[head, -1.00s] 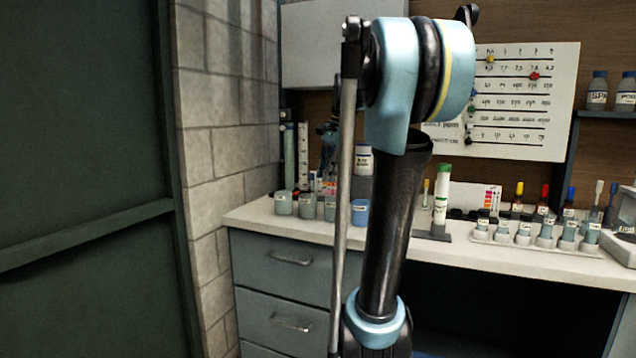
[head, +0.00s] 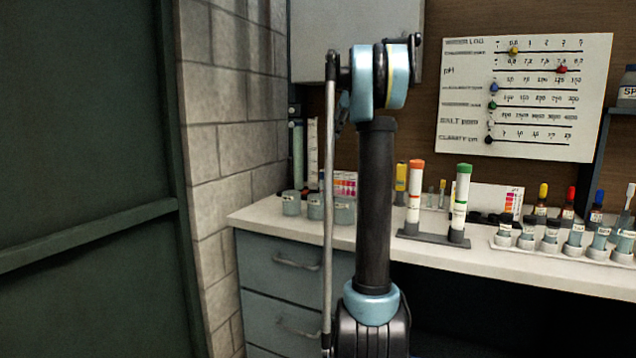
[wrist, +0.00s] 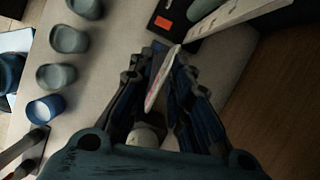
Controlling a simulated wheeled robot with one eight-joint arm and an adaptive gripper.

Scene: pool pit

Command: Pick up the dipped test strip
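A narrow white strip with red marks (wrist: 158,84), likely the test strip, shows in the wrist view. It lies slanted between the two fingers of my gripper (wrist: 165,52). The fingers are close to it on both sides, but I cannot tell whether they pinch it or whether it lies beyond them. In the head view my gripper is hidden behind my own arm, and I cannot make out the strip there. Small grey-green cups (head: 315,207) stand on the bench left of my arm; they also show in the wrist view (wrist: 55,75), with a blue cup (wrist: 45,108).
A black item with an orange label (wrist: 170,18) and a long white ruler (wrist: 238,14) lie close past my fingertips. A rack (head: 436,237) holds orange- and green-capped tubes right of my arm. A vial tray (head: 560,252) stands farther right. A block wall (head: 225,120) bounds the left.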

